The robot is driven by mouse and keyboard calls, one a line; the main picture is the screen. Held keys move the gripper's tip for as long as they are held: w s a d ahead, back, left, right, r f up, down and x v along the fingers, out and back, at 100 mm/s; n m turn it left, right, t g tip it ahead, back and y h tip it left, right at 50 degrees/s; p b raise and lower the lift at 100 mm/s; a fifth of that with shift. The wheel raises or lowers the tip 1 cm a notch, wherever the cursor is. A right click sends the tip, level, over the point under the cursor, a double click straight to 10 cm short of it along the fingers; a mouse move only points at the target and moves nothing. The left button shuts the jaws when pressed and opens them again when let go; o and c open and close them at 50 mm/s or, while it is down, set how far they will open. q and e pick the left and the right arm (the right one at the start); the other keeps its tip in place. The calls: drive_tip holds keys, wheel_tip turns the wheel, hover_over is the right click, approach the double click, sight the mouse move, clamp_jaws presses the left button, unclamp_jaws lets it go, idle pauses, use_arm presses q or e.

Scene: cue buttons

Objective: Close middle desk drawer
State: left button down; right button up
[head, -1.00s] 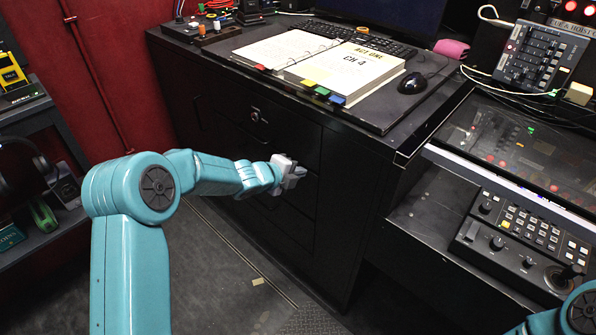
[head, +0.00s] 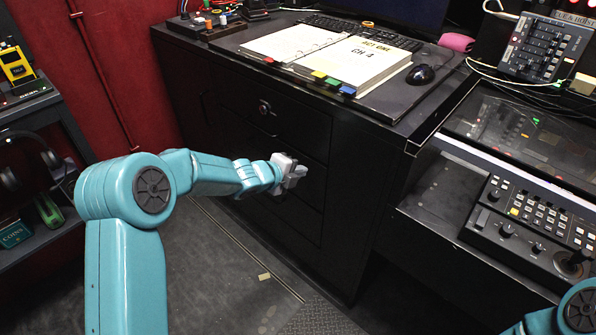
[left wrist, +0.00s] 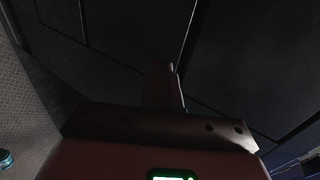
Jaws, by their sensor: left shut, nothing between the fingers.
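The black desk (head: 352,190) stands in the middle of the head view with a stack of drawers in its front. The top drawer (head: 285,118) has a round lock or knob and looks flush. The middle drawer (head: 313,170) is partly hidden by my left gripper (head: 297,176), which is shut and empty at its face. I cannot tell whether the fingertips touch it or whether the drawer stands out at all. The left wrist view is dark and shows black panels with seams close in front of the fingers (left wrist: 170,75). My right gripper is not in view.
An open binder (head: 335,60) and a mouse (head: 420,75) lie on the desk top. A control console (head: 535,225) stands to the right. A shelf with headphones (head: 30,150) stands to the left. The floor (head: 225,270) before the desk is mostly clear.

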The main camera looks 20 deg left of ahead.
use_arm(q)
drive_tip(key=p+v, duration=0.1)
drive_tip(key=v, duration=0.8)
drive_tip(key=s+d+f+n+g, duration=0.2)
drive_tip(key=s+d+f, duration=0.25)
drive_tip(key=f, duration=0.25)
drive_tip(key=s+d+f+n+g+h, duration=0.1)
drive_tip(key=s+d+f+n+g, duration=0.15)
drive_tip(key=s+f, duration=0.4)
drive_tip(key=s+d+f+n+g, duration=0.25)
drive_tip(key=s+d+f, duration=0.2)
drive_tip(key=f, duration=0.25)
drive_tip(key=s+f+n+g+y, duration=0.2)
drive_tip(key=s+f+n+g, duration=0.3)
drive_tip(key=s+n, duration=1.1)
wheel_tip(320, 180, up, 16)
drive_tip(key=n+t+p, duration=0.1)
drive_tip(key=p, duration=1.6)
drive_tip(key=shift+d+p, duration=0.3)
drive_tip(key=shift+d, duration=0.2)
drive_tip(key=shift+f, duration=0.1)
